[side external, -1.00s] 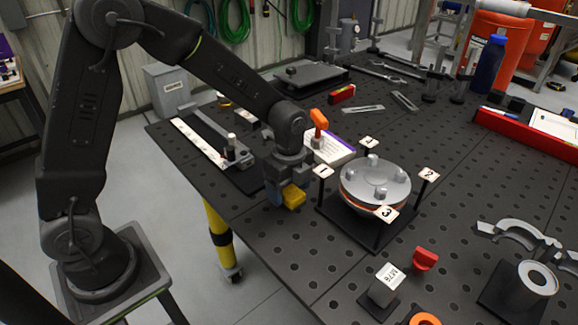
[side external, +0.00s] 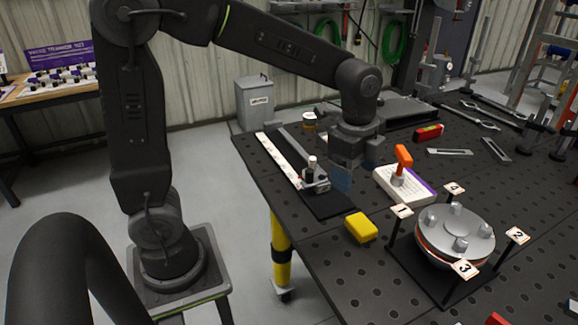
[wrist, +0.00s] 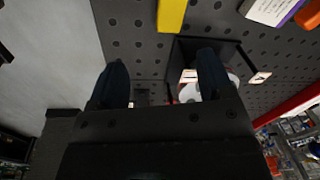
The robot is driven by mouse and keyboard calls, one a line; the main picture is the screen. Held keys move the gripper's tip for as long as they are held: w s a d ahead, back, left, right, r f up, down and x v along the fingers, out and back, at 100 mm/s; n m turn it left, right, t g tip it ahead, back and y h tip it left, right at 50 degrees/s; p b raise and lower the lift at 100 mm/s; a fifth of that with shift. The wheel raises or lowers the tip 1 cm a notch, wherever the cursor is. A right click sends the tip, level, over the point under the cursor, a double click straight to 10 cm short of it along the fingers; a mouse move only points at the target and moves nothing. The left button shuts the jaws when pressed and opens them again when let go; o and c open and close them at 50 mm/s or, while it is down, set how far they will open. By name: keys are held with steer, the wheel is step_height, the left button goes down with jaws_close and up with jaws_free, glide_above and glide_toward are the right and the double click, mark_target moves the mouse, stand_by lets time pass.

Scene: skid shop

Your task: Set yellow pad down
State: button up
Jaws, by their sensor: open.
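The yellow pad (side external: 361,228) lies flat on the dark perforated table, left of the flange stand, in the side view. It also shows at the top edge of the wrist view (wrist: 172,14), partly cut off. My gripper (side external: 354,174) is open and empty. In the side view it hangs above and behind the pad, apart from it. In the wrist view the two dark fingers (wrist: 163,72) are spread wide with nothing held between them.
The round metal flange (side external: 455,236) sits on a black base with numbered tags around it. A notepad with an orange-handled tool (side external: 403,158) lies behind the pad. A long ruler and slide fixture (side external: 318,182) lie at the left table edge. The table around the pad is mostly bare.

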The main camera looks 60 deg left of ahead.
steer(key=s+a+r+n+t, duration=0.1)
steer(key=s+r+n+t, duration=0.1)
steer(key=s+n, duration=0.5)
steer(key=s+a+r+n+t, duration=0.1)
steer(key=s+n+t, duration=0.1)
steer(key=s+n, duration=0.5)
steer(key=shift+s+a+r, duration=0.15)
steer(key=shift+s+r, duration=0.2)
steer(key=shift+s, duration=0.25)
